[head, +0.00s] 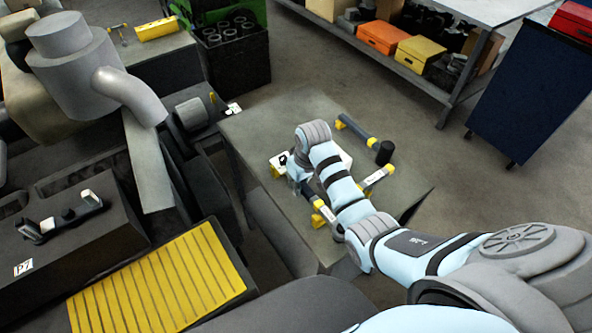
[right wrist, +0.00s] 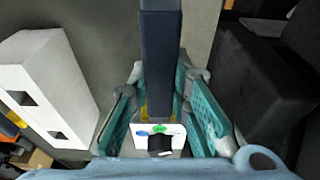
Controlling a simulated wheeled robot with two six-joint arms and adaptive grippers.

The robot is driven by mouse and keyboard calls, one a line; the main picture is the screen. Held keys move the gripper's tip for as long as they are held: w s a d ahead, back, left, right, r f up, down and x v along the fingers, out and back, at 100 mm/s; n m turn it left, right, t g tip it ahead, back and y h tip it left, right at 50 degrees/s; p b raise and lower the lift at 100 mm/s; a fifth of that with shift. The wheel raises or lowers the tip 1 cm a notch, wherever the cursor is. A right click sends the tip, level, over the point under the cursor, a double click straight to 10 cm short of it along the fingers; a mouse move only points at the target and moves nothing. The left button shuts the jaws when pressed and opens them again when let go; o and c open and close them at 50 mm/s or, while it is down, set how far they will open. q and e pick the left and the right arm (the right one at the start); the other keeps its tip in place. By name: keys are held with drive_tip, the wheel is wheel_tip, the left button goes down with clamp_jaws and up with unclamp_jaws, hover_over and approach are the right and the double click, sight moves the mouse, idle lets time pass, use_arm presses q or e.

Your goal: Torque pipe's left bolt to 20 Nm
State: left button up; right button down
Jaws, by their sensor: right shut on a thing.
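My right gripper (head: 300,183) is low over the dark bench, mostly hidden behind its own wrist in the head view. In the right wrist view its two teal fingers (right wrist: 168,108) are shut on a dark bar-shaped tool (right wrist: 161,62) with a white label bearing coloured marks. I cannot tell for sure that it is the torque wrench. A short dark pipe-like part (head: 68,215) with pale end pieces sits on the dark block at left, above a "P7" label. I cannot make out its left bolt. My left gripper is not in view.
On the bench (head: 255,125), a black-headed tool (head: 365,137) and other tools rest on yellow holders. A white block with square holes (right wrist: 50,85) stands beside the gripper. A yellow ribbed plate (head: 160,285) and grey engine pipework (head: 75,65) are at left. Open floor lies beyond.

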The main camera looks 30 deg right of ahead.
drive_tip(key=shift+a+r+t+b, duration=0.1)
drive_tip(key=shift+r+t+b, duration=0.15)
drive_tip(key=shift+t+b, duration=0.05)
drive_tip(key=shift+w+f, duration=0.35)
drive_tip(key=shift+w, duration=0.15)
drive_tip(key=w, duration=0.1)
drive_tip(key=w+f, duration=0.1)
drive_tip(key=shift+w+f, duration=0.3)
drive_tip(key=shift+s+r, duration=0.1)
drive_tip(key=shift+s, duration=0.15)
drive_tip(key=shift+s+r+p, duration=0.2)
drive_tip(key=shift+s, duration=0.4)
drive_tip(key=shift+s+r+p, duration=0.15)
drive_tip(key=shift+s+r, duration=0.05)
drive_tip(key=shift+s, duration=0.4)
drive_tip(key=shift+w+f, duration=0.2)
drive_tip(key=shift+w, duration=0.1)
drive_tip(key=shift+w+f, duration=0.1)
drive_tip(key=shift+s+f+b, duration=0.2)
drive_tip(key=shift+f+b, duration=0.25)
drive_tip(key=shift+f, duration=0.05)
drive_tip(key=shift+w+f, duration=0.1)
drive_tip(key=shift+f, duration=0.4)
drive_tip(key=c, duration=1.4)
unclamp_jaws()
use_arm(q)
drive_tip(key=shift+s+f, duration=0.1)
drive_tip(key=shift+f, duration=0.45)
use_arm(e)
drive_tip(key=shift+r, duration=0.1)
